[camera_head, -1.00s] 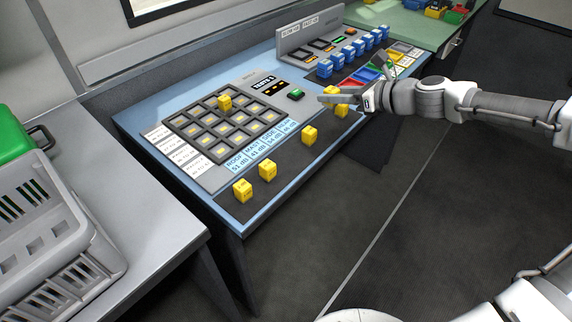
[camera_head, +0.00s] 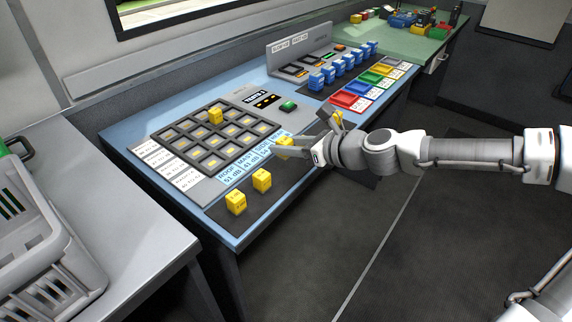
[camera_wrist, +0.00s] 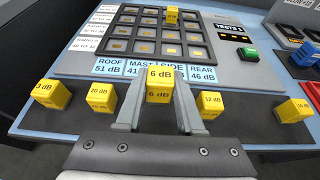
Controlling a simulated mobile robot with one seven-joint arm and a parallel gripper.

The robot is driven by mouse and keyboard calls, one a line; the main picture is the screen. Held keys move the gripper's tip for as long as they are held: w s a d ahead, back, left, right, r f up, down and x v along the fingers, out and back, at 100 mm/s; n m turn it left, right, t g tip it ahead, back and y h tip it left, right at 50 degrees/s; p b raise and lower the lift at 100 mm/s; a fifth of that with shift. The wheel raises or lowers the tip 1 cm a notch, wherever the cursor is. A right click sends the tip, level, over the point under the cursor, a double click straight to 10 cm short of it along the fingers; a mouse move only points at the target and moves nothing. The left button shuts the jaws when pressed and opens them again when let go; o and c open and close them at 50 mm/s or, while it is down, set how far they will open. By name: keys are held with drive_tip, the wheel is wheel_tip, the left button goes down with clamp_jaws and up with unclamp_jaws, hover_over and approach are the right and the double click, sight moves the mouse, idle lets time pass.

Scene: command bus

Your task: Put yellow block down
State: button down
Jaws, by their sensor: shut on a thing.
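My gripper (camera_wrist: 160,95) is shut on a yellow block marked 6 dB (camera_wrist: 159,82), which sits upright between the fingertips. In the head view the held block (camera_head: 284,142) shows at the fingertips, partly covered by my gripper (camera_head: 288,149). It is over the panel's near side, by the row of dB labels. I cannot tell whether its base touches the panel. In the wrist view, a 20 dB block (camera_wrist: 102,96) and a 3 dB block (camera_wrist: 51,95) stand to its left. A 12 dB block (camera_wrist: 209,104) and another yellow block (camera_wrist: 292,109) stand to its right.
A grid of square slots (camera_head: 200,148) lies beyond the label row, with one yellow block (camera_head: 215,116) on its far part. A green button (camera_head: 288,106), blue blocks (camera_head: 330,76) and coloured trays (camera_head: 350,102) are farther right. Dark mat shows between the standing blocks.

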sight(287, 158)
drive_tip(key=shift+a+f+b, duration=0.1)
drive_tip(key=shift+f+b, duration=1.05)
drive_tip(key=shift+f, duration=0.9)
drive_tip(key=shift+f, duration=0.15)
drive_tip(key=c, duration=0.5)
unclamp_jaws()
drive_tip(key=shift+s+r, duration=0.1)
drive_tip(key=shift+r, duration=0.2)
drive_tip(key=shift+p+v, duration=2.85)
drive_tip(key=shift+v, duration=3.1)
